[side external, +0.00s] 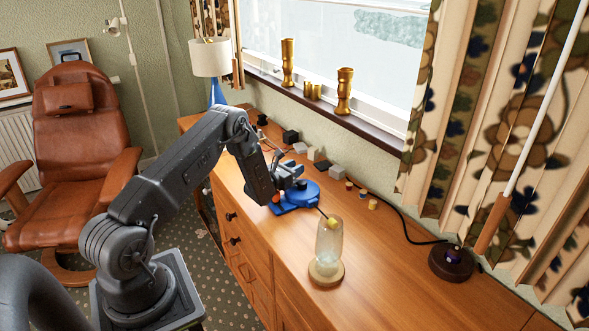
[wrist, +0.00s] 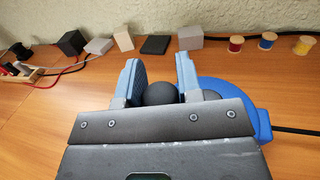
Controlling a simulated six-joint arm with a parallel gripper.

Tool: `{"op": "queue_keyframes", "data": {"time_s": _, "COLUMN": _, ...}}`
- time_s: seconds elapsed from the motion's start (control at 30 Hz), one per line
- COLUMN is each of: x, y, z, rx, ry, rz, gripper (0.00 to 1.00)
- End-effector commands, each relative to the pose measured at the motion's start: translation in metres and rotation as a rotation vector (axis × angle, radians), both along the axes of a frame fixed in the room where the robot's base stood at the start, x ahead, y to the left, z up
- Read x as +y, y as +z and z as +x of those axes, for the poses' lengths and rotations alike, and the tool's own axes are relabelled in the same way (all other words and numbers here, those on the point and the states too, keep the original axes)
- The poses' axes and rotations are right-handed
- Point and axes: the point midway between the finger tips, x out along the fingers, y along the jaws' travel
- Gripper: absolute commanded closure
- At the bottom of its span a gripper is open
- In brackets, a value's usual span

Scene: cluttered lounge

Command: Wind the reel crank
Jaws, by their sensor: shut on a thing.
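The blue reel (side external: 303,196) stands on the wooden sideboard, with a dark cord leading from it toward a glass jar. In the wrist view the reel (wrist: 240,100) is partly hidden behind my gripper's body. My gripper (side external: 284,178) is at the reel's upper left side. In the wrist view my gripper (wrist: 160,68) has its two blue fingers on either side of a dark round crank knob (wrist: 160,92), and is shut on it. The crank's arm is hidden.
The glass jar (side external: 329,243) with a yellow piece at its top stands in front of the reel. Thread spools (wrist: 267,41) and small grey and black blocks (wrist: 190,37) line the wall side. A dark round base (side external: 451,262) sits at the right. The sideboard's front right is clear.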

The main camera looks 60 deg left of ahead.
Motion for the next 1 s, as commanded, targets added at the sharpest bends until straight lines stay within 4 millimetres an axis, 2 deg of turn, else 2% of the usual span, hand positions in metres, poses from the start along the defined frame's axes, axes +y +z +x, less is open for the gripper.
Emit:
{"op": "queue_keyframes", "data": {"time_s": 0.07, "x": 0.000, "y": 0.001, "z": 0.001, "rx": -0.002, "ry": -0.002, "rz": 0.001, "gripper": 0.91}}
{"op": "queue_keyframes", "data": {"time_s": 0.1, "x": 0.000, "y": 0.001, "z": 0.001, "rx": -0.002, "ry": -0.002, "rz": 0.001, "gripper": 0.66}}
{"op": "queue_keyframes", "data": {"time_s": 0.37, "x": 0.000, "y": 0.001, "z": 0.001, "rx": -0.002, "ry": -0.002, "rz": 0.000, "gripper": 0.42}}
{"op": "queue_keyframes", "data": {"time_s": 0.67, "x": 0.000, "y": 0.004, "z": 0.001, "rx": -0.002, "ry": -0.001, "rz": 0.000, "gripper": 0.42}}
{"op": "queue_keyframes", "data": {"time_s": 0.77, "x": 0.000, "y": 0.014, "z": 0.001, "rx": -0.002, "ry": -0.001, "rz": 0.001, "gripper": 0.42}}
{"op": "queue_keyframes", "data": {"time_s": 0.93, "x": 0.001, "y": 0.047, "z": -0.001, "rx": -0.004, "ry": 0.000, "rz": 0.003, "gripper": 0.42}}
{"op": "queue_keyframes", "data": {"time_s": 1.0, "x": 0.011, "y": 0.053, "z": -0.017, "rx": -0.001, "ry": 0.004, "rz": 0.001, "gripper": 0.42}}
